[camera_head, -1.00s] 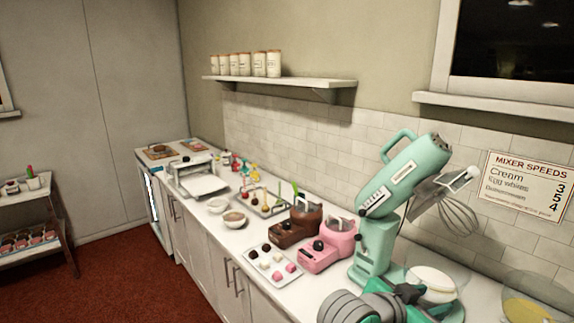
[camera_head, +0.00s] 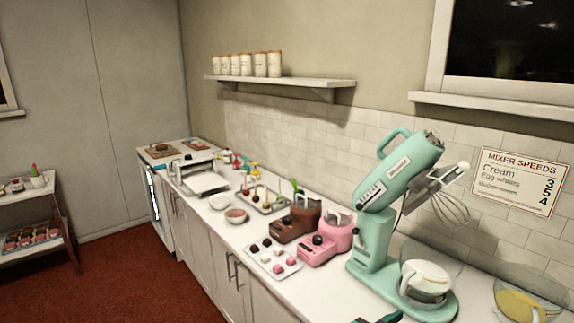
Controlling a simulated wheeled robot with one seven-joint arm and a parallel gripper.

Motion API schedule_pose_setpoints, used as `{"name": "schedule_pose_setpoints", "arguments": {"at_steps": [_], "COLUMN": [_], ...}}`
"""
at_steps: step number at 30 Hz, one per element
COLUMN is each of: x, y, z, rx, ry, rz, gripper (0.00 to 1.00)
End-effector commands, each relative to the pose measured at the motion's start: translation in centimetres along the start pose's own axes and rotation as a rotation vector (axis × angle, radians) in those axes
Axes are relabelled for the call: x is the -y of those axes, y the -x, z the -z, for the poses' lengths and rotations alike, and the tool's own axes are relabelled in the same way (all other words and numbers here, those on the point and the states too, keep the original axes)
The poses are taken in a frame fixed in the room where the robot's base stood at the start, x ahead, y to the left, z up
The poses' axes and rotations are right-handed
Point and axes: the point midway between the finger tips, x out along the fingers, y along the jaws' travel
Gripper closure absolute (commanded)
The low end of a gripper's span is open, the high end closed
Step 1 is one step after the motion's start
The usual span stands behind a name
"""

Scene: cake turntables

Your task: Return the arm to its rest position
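Only a small dark and teal piece of my arm's end shows at the bottom edge of the head view, in front of the stand mixer. I cannot tell whether its fingers are open or shut, or whether they hold anything; the rest of the arm is out of the picture. The mint-green stand mixer (camera_head: 372,243) stands on the counter with its head tilted up and its whisk (camera_head: 450,208) raised. A bowl (camera_head: 427,275) with pale contents sits on the mixer's base.
The white counter (camera_head: 300,290) runs back to the far left. A pink machine (camera_head: 325,243), a brown machine (camera_head: 296,222) and a tray of sweets (camera_head: 273,259) stand left of the mixer. A glass bowl with yellow contents (camera_head: 527,304) is at the right. The red floor (camera_head: 130,285) is open.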

Motion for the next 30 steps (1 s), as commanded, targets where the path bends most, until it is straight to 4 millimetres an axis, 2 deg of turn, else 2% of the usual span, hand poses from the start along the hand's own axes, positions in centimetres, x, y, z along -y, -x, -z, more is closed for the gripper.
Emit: {"name": "schedule_pose_setpoints", "arguments": {"at_steps": [1, 8, 14, 21, 30], "x": [0.7, 3.4, 5.1, 6.0, 5.0], "y": [0.2, 1.7, 4.2, 8.7, 15.5], "z": [-1.7, -8.2, -13.9, -20.4, -27.2], "rx": [-0.008, -0.067, -0.108, -0.139, -0.158], "ry": [0.035, 0.156, 0.231, 0.281, 0.284], "rz": [0.025, 0.157, 0.283, 0.435, 0.606], "gripper": [0.61, 0.61, 0.61, 0.61, 0.61]}}
